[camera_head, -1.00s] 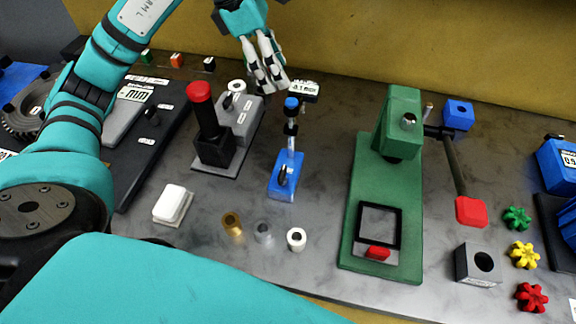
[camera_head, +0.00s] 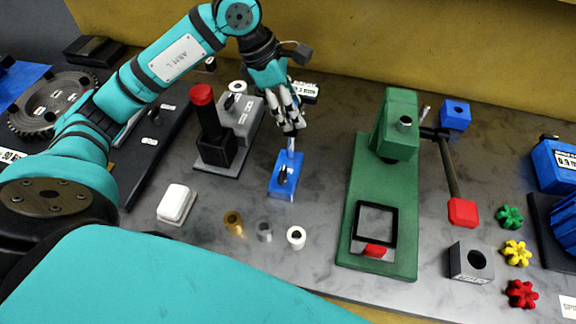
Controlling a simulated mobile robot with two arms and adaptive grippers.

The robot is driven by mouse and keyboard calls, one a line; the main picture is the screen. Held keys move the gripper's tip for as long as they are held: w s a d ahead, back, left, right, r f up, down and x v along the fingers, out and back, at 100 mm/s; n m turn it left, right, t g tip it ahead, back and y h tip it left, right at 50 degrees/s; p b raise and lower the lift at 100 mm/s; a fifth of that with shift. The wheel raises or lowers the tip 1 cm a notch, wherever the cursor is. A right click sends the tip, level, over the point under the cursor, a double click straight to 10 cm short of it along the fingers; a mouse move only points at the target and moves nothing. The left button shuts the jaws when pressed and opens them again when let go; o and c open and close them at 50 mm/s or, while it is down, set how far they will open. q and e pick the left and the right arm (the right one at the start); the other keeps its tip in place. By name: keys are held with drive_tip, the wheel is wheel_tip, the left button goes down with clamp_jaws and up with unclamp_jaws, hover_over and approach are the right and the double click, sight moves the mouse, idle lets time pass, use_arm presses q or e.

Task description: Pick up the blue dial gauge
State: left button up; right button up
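The blue dial gauge has a blue base (camera_head: 284,185) and a thin upright metal post. It stands on the grey table in the middle of the camera_head view. A small white readout (camera_head: 304,88) with dark print shows behind the fingers; I cannot tell whether it belongs to the gauge. My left gripper (camera_head: 288,124) is at the top of the post, fingers pointing down. The fingers hide the gauge's upper part and its blue top. I cannot tell whether they grip it or only surround it. My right gripper is not in view.
A black device with a red knob (camera_head: 202,94) stands close left. A green press (camera_head: 395,125) stands to the right. Brass, grey and white bushings (camera_head: 296,237) lie in front. A white block (camera_head: 175,203) is at front left. A yellow wall (camera_head: 370,45) rises behind.

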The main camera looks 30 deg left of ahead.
use_arm(q)
clamp_jaws()
drive_tip(key=shift+w+r, duration=0.1)
drive_tip(key=shift+r, duration=0.1)
idle(0.3)
